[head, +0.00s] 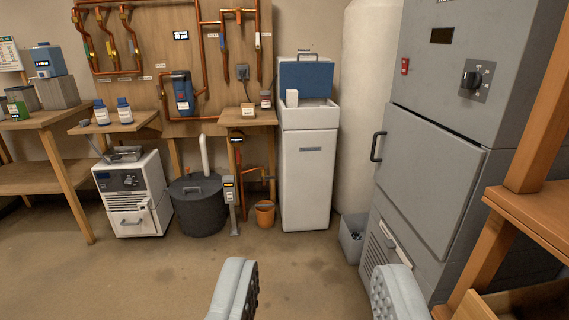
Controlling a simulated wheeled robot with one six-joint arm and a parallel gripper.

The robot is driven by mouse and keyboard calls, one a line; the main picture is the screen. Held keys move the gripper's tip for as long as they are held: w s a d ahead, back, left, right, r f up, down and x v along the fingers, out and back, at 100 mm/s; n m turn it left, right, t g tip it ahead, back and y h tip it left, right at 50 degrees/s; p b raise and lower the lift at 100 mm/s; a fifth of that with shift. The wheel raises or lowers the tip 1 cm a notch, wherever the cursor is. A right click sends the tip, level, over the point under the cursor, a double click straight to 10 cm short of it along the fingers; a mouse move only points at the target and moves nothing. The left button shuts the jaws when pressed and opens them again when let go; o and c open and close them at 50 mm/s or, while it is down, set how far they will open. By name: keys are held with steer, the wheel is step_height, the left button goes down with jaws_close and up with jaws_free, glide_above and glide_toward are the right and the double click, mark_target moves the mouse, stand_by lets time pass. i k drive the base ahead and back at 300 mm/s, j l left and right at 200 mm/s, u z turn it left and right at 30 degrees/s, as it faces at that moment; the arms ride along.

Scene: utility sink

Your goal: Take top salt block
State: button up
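A small white block (291,98) stands upright at the open top of a tall white cabinet (306,180) at the back, in front of its raised blue lid (306,76). It looks like a salt block; I cannot tell whether others lie below it inside the cabinet. My gripper (314,288) is open and empty at the bottom of the view. Its two grey fingers are wide apart, with bare floor between them. It is far from the white block.
A large grey cabinet (425,185) with a handle stands at the right, beside wooden shelving (535,210). A grey bin (352,240), an orange bucket (264,215) and a dark round tank (198,205) stand on the floor. The central floor (290,265) is clear.

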mark_target(290, 95)
steer(key=i+u, duration=0.25)
steer(key=i, duration=1.4)
steer(key=i+z, duration=0.15)
steer(key=i, duration=0.4)
steer(key=i+j+z, duration=0.1)
steer(key=i, duration=0.4)
steer(key=i+j+z, duration=0.15)
steer(key=i, duration=0.4)
steer(key=i+j+z, duration=0.1)
steer(key=i+j, duration=0.25)
steer(key=i, duration=0.15)
